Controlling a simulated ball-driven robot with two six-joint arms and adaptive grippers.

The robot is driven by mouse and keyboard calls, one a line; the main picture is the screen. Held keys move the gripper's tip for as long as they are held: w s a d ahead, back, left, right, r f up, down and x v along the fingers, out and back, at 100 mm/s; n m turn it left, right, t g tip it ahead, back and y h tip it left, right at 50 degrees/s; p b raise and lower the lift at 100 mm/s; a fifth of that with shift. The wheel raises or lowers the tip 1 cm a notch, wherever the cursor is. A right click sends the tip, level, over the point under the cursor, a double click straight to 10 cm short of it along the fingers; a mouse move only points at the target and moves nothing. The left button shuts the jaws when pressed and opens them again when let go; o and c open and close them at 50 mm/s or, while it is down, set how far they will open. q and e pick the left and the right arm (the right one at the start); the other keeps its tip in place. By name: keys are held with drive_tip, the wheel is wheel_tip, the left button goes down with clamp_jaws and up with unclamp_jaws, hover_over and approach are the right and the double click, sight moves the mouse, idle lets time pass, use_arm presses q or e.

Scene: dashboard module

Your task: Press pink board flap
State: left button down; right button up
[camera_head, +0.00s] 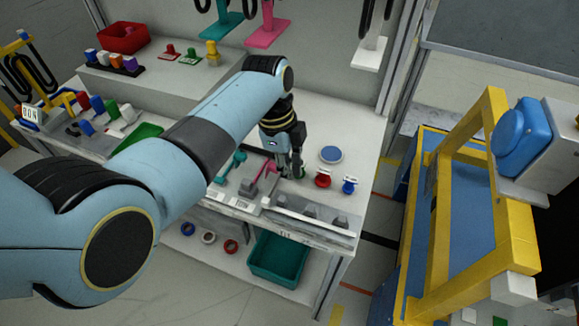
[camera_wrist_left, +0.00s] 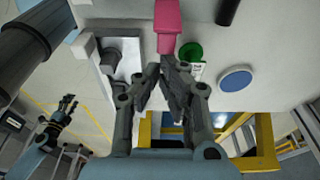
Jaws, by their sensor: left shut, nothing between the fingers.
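The pink flap (camera_head: 266,170) is a small pink lever on the grey board (camera_head: 240,190) at the front of the workbench. In the left wrist view the pink piece (camera_wrist_left: 168,18) shows at the top, just beyond the fingertips. My left gripper (camera_head: 292,172) points down beside the flap, on its right in the head view. Its fingers are shut and empty, with the tips together in the wrist view (camera_wrist_left: 167,66). I cannot tell whether they touch the flap. My right gripper (camera_wrist_left: 64,110) shows small at the left of the wrist view; its finger state is unclear.
A teal lever (camera_head: 238,158) stands left of the flap. A green round piece (camera_wrist_left: 190,52) lies close to the fingertips. Red (camera_head: 323,179) and blue (camera_head: 349,185) buttons and a blue disc (camera_head: 331,154) stand to the right. The bench top behind the disc is clear.

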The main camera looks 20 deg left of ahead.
use_arm(q)
drive_tip(key=shift+a+r+h, duration=0.25)
drive_tip(key=shift+h, duration=0.25)
use_arm(e)
drive_tip(key=shift+d+r, duration=0.1)
drive_tip(key=shift+r, duration=0.05)
